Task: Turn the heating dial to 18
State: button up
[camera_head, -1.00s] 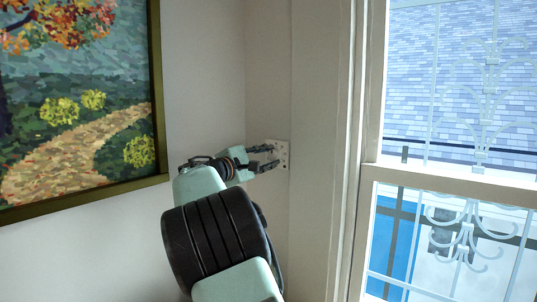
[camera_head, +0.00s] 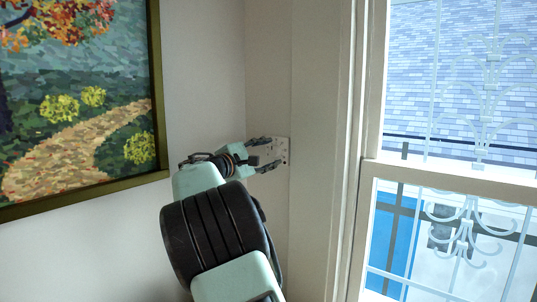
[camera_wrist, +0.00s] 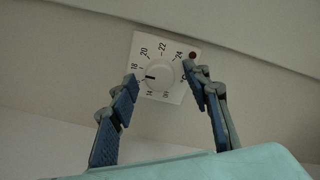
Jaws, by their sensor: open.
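The heating dial is a round white knob (camera_wrist: 160,76) on a square white plate (camera_wrist: 176,92) with printed numbers. Its dark mark points left, between the 18 and the 14; a left fingertip partly covers that edge of the plate. In the head view the plate (camera_head: 284,151) is on the narrow wall beside the window. My gripper (camera_wrist: 159,75) is open, with one finger on each side of the knob and a gap to it on both sides. In the head view my gripper (camera_head: 274,151) reaches close to the plate; contact cannot be told.
A brown-red dot (camera_wrist: 192,55) marks the plate's upper right corner. A framed landscape painting (camera_head: 80,110) hangs on the left wall. A window (camera_head: 455,165) with a pale frame stands to the right. The wall around the plate is bare.

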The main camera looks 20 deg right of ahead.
jog(key=v, duration=1.2)
